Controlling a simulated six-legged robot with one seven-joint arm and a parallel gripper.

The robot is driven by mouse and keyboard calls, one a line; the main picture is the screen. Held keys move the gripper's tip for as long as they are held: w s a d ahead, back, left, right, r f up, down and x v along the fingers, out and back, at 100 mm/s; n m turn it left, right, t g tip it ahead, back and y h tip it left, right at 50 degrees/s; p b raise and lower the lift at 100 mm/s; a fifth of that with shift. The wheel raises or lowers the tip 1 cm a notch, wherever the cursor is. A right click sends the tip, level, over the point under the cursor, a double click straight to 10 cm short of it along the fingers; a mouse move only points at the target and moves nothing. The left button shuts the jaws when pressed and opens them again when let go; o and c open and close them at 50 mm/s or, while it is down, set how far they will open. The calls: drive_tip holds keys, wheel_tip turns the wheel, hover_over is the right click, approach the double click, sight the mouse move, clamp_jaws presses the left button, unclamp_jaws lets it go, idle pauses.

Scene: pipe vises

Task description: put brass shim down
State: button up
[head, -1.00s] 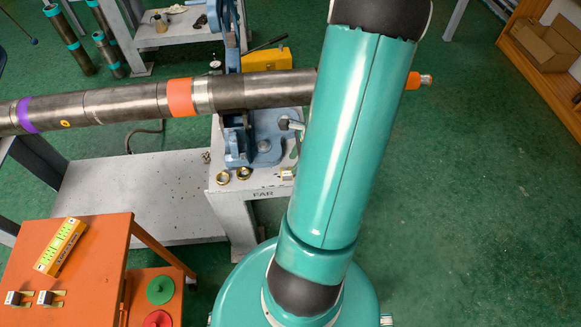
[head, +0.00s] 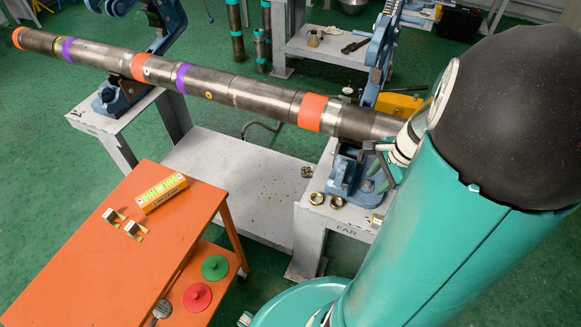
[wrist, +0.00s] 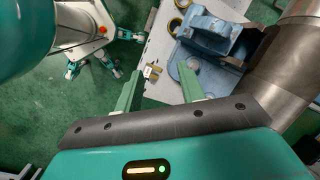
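A small brass shim with a pale block on it (wrist: 152,72) lies on the top of the grey stand marked FAR (wrist: 158,42), near its edge. It also shows in the head view (head: 377,220). My gripper (wrist: 160,68) is open, its two green fingers apart with nothing held between them. The shim shows in the gap between the fingertips; the height of the fingers above it is hard to judge. Two similar shims (head: 113,216) (head: 134,230) lie on the orange cart (head: 100,265). In the head view my arm hides part of the gripper.
A long steel pipe (head: 235,90) with orange and purple bands rests across two blue vises (head: 350,172) (head: 122,92). Brass rings (head: 317,198) lie by the near vise. A yellow box (head: 162,192) sits on the cart. The pipe and vise are close to my gripper.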

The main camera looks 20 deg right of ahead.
drive_tip(key=a+r+n+t+h, duration=0.1)
drive_tip(key=a+r+n, duration=0.7)
drive_tip(key=a+n, duration=0.2)
drive_tip(key=a+r+n+t, duration=0.2)
drive_tip(key=a+r+n, duration=0.7)
drive_tip(key=a, duration=0.6)
drive_tip(key=shift+s+r+n+h, duration=0.25)
drive_tip(key=shift+n+h, duration=0.15)
drive_tip(key=shift+n, duration=0.2)
